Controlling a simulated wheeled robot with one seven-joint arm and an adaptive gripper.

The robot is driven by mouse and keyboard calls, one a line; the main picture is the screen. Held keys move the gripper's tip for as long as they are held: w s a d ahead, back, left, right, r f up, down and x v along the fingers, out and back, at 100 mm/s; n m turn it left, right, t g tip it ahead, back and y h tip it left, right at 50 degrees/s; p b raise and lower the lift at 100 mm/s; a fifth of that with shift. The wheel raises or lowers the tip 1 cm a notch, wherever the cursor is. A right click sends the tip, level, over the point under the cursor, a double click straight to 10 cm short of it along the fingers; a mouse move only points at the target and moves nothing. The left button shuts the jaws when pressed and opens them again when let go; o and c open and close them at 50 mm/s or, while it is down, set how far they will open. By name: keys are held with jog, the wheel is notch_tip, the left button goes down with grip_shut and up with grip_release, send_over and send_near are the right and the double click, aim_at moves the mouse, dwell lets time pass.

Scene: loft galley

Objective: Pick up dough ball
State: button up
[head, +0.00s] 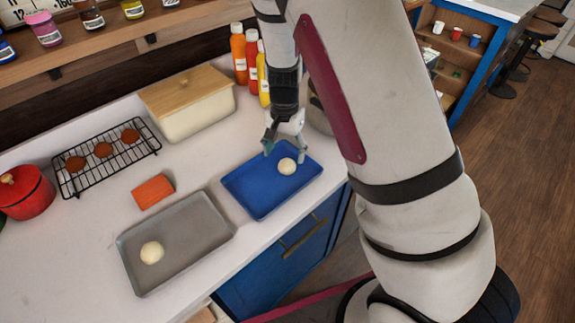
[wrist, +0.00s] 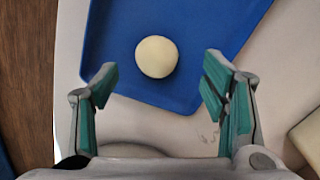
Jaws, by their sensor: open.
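A pale dough ball (head: 287,166) sits on the blue tray (head: 255,197) near the counter's front edge. A second pale dough ball (head: 152,252) sits on the grey tray (head: 185,228) to the left. My gripper (head: 284,152) is open and empty, above the back part of the blue tray. In the wrist view the dough ball (wrist: 156,57) on the blue tray (wrist: 120,80) appears beyond the fingertips and roughly centred between them. My gripper (wrist: 158,80) does not touch it there.
An orange block (head: 152,191) lies behind the grey tray. A black rack (head: 128,157) with brown rounds, a red pot (head: 27,193), a cream bin with a wooden lid (head: 190,100) and several bottles (head: 239,55) stand farther back. Bare counter separates the trays.

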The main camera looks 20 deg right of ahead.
aim_at(287, 161)
jog(key=f, duration=0.3)
jog(key=shift+d+f+p, duration=0.25)
jog(key=shift+d+p, duration=0.1)
jog(key=shift+f, duration=0.6)
jog(key=shift+c, duration=0.6)
jog(key=c, duration=1.1)
